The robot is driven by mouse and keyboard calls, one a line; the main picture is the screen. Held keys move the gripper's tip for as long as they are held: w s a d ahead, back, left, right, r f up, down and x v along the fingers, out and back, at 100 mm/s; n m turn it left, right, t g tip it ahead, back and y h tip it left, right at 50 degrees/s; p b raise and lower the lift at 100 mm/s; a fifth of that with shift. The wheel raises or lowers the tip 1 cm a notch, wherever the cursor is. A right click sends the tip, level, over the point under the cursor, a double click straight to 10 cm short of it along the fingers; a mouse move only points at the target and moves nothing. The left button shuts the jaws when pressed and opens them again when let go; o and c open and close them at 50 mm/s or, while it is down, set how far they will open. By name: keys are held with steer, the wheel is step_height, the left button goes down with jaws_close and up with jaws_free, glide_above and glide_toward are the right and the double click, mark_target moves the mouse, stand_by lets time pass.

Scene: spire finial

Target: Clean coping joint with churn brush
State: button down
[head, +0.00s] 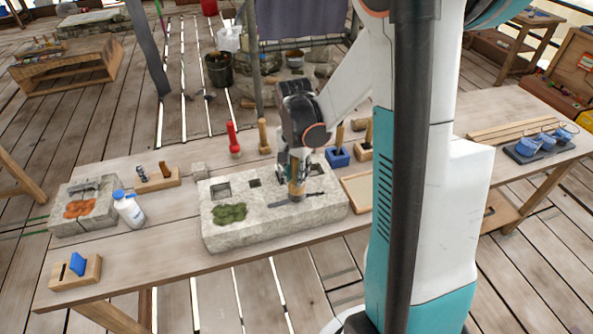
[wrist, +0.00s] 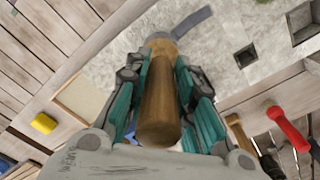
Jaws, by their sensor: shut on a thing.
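The pale coping stone (head: 240,238) lies on the workbench. It has square sockets, a green mossy patch (head: 229,213) and a thin dark joint line (head: 316,194) across its top at the right. My gripper (head: 297,172) is above that line, pointing down. It is shut on the wooden handle of the churn brush (head: 296,190). In the wrist view the handle (wrist: 158,110) runs between the teal fingers and ends in a grey collar at the stone. A dark strip (wrist: 193,22) extends from there over the stone. Bristles and exact contact are hidden.
Behind the stone stand a red-handled tool (head: 233,138) and a wooden-handled one (head: 263,138). A blue holder (head: 338,157) and a shallow tray (head: 357,192) are at right. A white bottle (head: 129,209) and an orange-patched stone (head: 57,222) stand left.

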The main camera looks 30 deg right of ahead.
steer(key=shift+f+b, duration=0.6)
steer(key=shift+f, duration=0.2)
stand_by(0.6)
steer(key=shift+d, duration=0.1)
stand_by(0.4)
steer(key=shift+s+d+b, duration=0.15)
steer(key=shift+s+d, duration=0.1)
steer(key=shift+d, duration=0.45)
steer(key=shift+s+d+b, duration=0.15)
steer(key=shift+s+d, duration=0.1)
steer(key=shift+d, duration=0.45)
steer(key=shift+d, duration=0.1)
steer(key=shift+s+d, duration=0.2)
steer(key=shift+d, duration=0.5)
steer(key=shift+s+d, duration=0.15)
steer(key=shift+d, duration=0.55)
steer(key=shift+s+d+b, duration=0.15)
steer(key=shift+s+d, duration=0.1)
steer(key=shift+d, duration=0.45)
steer(key=shift+s+d+b, duration=0.15)
steer(key=shift+s+d, duration=0.05)
steer(key=shift+d, duration=0.45)
steer(key=shift+r, duration=0.1)
